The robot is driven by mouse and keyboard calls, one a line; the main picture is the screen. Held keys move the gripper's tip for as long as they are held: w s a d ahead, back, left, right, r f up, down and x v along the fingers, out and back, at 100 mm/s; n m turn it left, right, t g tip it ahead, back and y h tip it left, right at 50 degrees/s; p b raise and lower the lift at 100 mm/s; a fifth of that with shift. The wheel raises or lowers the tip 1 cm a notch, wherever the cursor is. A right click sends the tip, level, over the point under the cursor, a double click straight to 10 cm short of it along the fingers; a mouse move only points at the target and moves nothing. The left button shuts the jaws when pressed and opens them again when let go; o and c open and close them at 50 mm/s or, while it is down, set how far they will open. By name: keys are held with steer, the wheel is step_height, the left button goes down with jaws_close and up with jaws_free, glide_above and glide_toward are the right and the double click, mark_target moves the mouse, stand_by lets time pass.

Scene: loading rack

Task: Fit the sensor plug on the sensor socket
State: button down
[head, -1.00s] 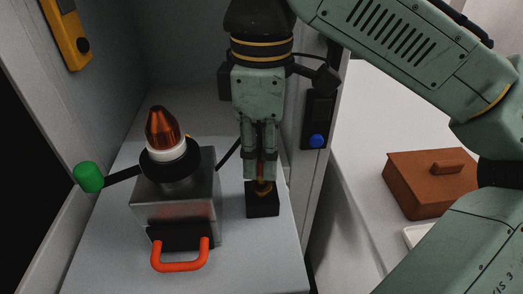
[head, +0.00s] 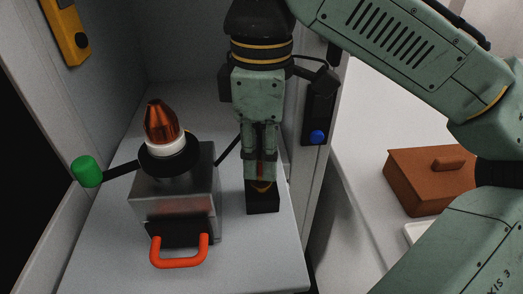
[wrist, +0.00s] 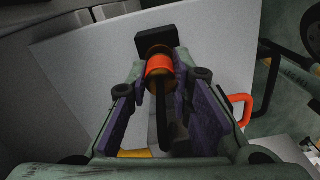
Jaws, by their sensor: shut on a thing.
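My gripper (head: 261,176) points straight down over a small black block on the shelf, which looks like the sensor socket (head: 263,202). In the wrist view my gripper (wrist: 158,80) is shut on an orange-red cylinder, apparently the sensor plug (wrist: 160,64), with a dark tail running back between the fingers. A gold ring shows at the plug's far end, against the black block (wrist: 156,39). The plug is in line with the block and at its top. I cannot tell whether it is fully seated, as the fingers hide most of it.
Left of my gripper stands a metal box (head: 180,205) with a copper cone (head: 161,123), a red handle (head: 180,262) and a green knob (head: 87,171) on a black arm. A cabinet post with a blue button (head: 317,137) stands close on the right. A brown lidded box (head: 430,180) lies beyond.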

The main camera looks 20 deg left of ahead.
steer(key=shift+f+b, duration=0.35)
steer(key=shift+f, duration=0.35)
stand_by(0.4)
steer(key=c, duration=1.4)
jaws_free()
steer(key=shift+o, duration=0.2)
steer(key=shift+r, duration=3.8)
